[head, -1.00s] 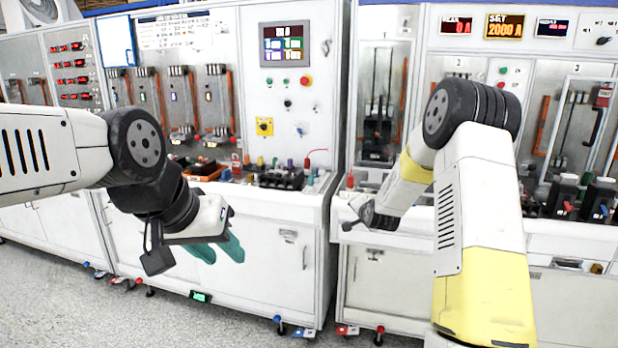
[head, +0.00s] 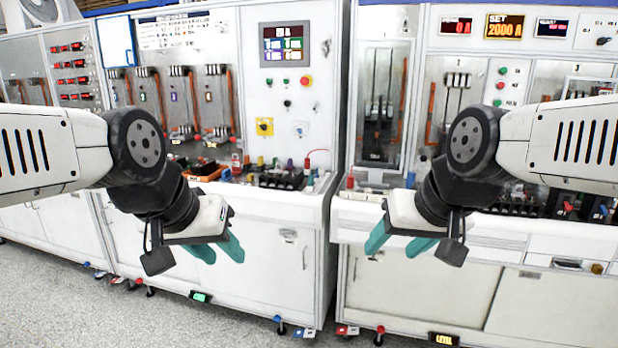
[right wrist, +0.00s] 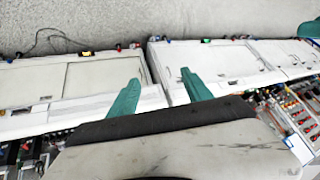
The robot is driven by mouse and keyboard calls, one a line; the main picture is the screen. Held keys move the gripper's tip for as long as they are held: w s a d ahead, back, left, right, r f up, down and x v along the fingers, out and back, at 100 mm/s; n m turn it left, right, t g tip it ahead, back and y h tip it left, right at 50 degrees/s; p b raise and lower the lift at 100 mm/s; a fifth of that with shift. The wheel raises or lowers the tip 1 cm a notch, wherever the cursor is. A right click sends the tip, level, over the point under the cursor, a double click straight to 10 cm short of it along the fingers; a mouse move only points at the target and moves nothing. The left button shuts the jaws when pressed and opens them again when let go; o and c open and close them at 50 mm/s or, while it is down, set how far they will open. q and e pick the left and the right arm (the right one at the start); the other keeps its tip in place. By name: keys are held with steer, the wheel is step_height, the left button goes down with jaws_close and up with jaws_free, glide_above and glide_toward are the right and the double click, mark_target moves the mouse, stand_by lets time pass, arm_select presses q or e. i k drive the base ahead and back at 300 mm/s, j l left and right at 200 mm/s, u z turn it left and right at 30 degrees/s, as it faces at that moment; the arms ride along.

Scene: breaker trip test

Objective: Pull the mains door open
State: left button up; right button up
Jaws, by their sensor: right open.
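Which panel is the mains door, I cannot tell. The middle cabinet has a white lower door (head: 262,268) with a small latch (head: 289,235), and it looks closed. The right cabinet has a wide white lower panel (head: 415,295) that also looks closed. My left gripper (head: 220,252) hangs in front of the middle cabinet, its teal fingers apart and empty. My right gripper (head: 395,246) is open and empty in front of the right cabinet. In the right wrist view its fingers (right wrist: 160,88) are spread, with cabinet fronts and floor beyond; no handle is between them.
Breakers and small parts lie on the middle cabinet's ledge (head: 250,178). A display screen (head: 284,44) and a red button (head: 305,81) are above. The right cabinet has clear-fronted bays (head: 380,100) and digital readouts (head: 504,26).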

mark_target(420, 288)
steer(key=i+j+z, duration=0.2)
steer(key=j, duration=0.15)
steer(key=i+j+z, duration=0.2)
steer(key=j, duration=0.15)
steer(key=i+j+z, duration=0.2)
steer(key=j, duration=0.2)
